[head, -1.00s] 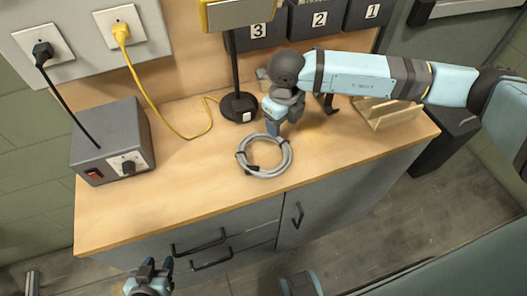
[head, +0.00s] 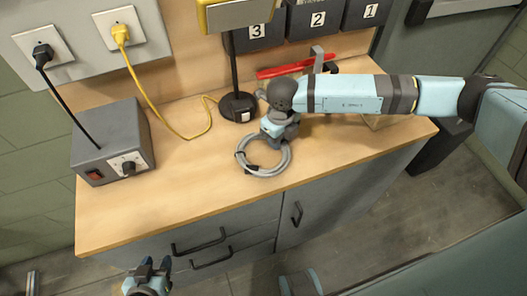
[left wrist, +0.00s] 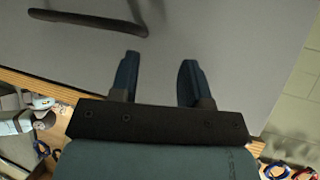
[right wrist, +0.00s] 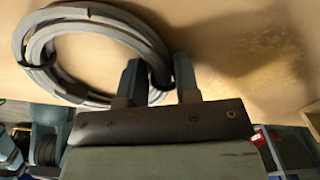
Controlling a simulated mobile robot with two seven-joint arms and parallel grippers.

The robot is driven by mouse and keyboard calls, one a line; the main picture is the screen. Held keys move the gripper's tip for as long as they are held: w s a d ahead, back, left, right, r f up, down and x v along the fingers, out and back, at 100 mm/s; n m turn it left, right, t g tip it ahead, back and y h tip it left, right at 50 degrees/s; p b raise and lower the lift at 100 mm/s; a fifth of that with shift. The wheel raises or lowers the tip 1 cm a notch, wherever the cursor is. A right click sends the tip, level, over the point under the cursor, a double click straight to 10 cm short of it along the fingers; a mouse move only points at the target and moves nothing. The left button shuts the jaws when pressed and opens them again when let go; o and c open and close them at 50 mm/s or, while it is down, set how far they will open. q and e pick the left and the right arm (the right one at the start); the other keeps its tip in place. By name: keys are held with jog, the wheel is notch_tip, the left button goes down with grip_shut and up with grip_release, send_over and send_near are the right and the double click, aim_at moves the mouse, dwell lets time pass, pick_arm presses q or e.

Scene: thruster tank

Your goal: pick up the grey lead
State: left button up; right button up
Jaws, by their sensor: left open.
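The grey lead (head: 264,171) is a coiled ring with dark ties, lying on the wooden worktop. My right gripper (head: 276,140) is down at the far right part of the ring in the head view. In the right wrist view the lead (right wrist: 75,18) fills the upper left, and the fingers of my right gripper (right wrist: 160,82) stand either side of the coil strands near a black tie. I cannot tell whether they press on it. My left gripper (head: 150,275) is open and empty, below the worktop's front edge; it also shows in the left wrist view (left wrist: 158,78).
A grey box (head: 112,143) with a red switch stands on the left of the worktop (head: 190,205). A yellow cable (head: 165,110) runs from a socket to behind a black stand (head: 238,106). A red bar (head: 285,70) lies at the back. The front left worktop is clear.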

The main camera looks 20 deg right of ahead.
grip_shut()
jog(key=shift+r, duration=0.1)
notch_tip(320, 180, up, 10)
dwell(0.3)
dwell(1.1)
